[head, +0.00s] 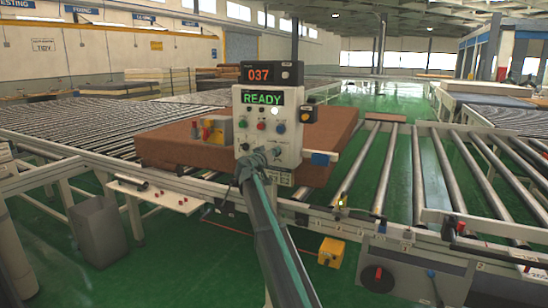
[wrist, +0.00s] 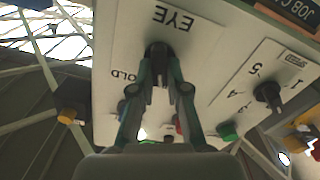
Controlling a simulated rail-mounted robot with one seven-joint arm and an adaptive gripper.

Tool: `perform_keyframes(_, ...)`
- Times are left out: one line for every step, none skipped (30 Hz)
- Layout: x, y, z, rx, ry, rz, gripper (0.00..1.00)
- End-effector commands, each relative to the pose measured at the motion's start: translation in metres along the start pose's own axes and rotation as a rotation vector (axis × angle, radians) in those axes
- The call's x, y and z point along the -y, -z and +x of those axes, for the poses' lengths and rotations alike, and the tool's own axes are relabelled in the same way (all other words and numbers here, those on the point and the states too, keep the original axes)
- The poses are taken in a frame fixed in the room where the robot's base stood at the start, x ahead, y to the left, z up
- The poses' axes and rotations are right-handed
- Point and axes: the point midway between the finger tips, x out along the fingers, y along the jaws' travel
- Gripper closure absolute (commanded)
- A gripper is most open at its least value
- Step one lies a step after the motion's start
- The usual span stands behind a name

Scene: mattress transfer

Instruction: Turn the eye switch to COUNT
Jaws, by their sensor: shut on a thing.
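In the wrist view, which shows the labels upside down, the fingers of my gripper (wrist: 158,78) close around the dark eye switch knob (wrist: 156,50) by the EYE label (wrist: 174,18). A partly covered label reading "OLD" (wrist: 124,76) lies left of the knob. The COUNT label is not visible, and the knob's pointing direction is hidden by the fingers.
A second dark knob (wrist: 268,93) with a numbered scale sits right of the eye switch. A green button (wrist: 228,130) is near it. A brown mattress (head: 180,145) lies behind the box between roller conveyors. A yellow floor unit (head: 331,252) stands in front.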

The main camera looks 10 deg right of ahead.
Motion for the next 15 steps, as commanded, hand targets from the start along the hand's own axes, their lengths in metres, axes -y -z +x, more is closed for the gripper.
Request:
perform_keyframes(0.0006, 0.0017, 0.0025, -0.004, 0.0, -0.037, 1.0)
perform_keyframes(0.0008, 0.0018, 0.0025, -0.004, 0.0, -0.058, 1.0)
perform_keyframes(0.0009, 0.0019, 0.0025, -0.004, 0.0, -0.086, 1.0)
perform_keyframes(0.001, 0.0021, 0.0025, -0.004, 0.0, -0.105, 1.0)
perform_keyframes(0.0011, 0.0021, 0.0025, -0.004, -0.001, -0.124, 1.0)
perform_keyframes(0.0013, 0.0022, 0.0025, -0.004, -0.001, -0.146, 1.0)
perform_keyframes(0.0014, 0.0023, 0.0026, -0.004, -0.001, -0.161, 1.0)
perform_keyframes(0.0015, 0.0023, 0.0026, -0.004, -0.001, -0.176, 1.0)
perform_keyframes(0.0016, 0.0024, 0.0026, -0.004, -0.001, -0.193, 1.0)
perform_keyframes(0.0016, 0.0025, 0.0026, -0.004, -0.001, -0.205, 1.0)
perform_keyframes(0.0017, 0.0025, 0.0026, -0.004, -0.001, -0.215, 1.0)
perform_keyframes(0.0017, 0.0026, 0.0026, -0.004, -0.001, -0.227, 1.0)
perform_keyframes(0.0018, 0.0026, 0.0026, -0.004, -0.001, -0.235, 1.0)
perform_keyframes(0.0018, 0.0027, 0.0027, -0.004, -0.001, -0.242, 1.0)
perform_keyframes(0.0019, 0.0028, 0.0027, -0.004, -0.001, -0.249, 1.0)
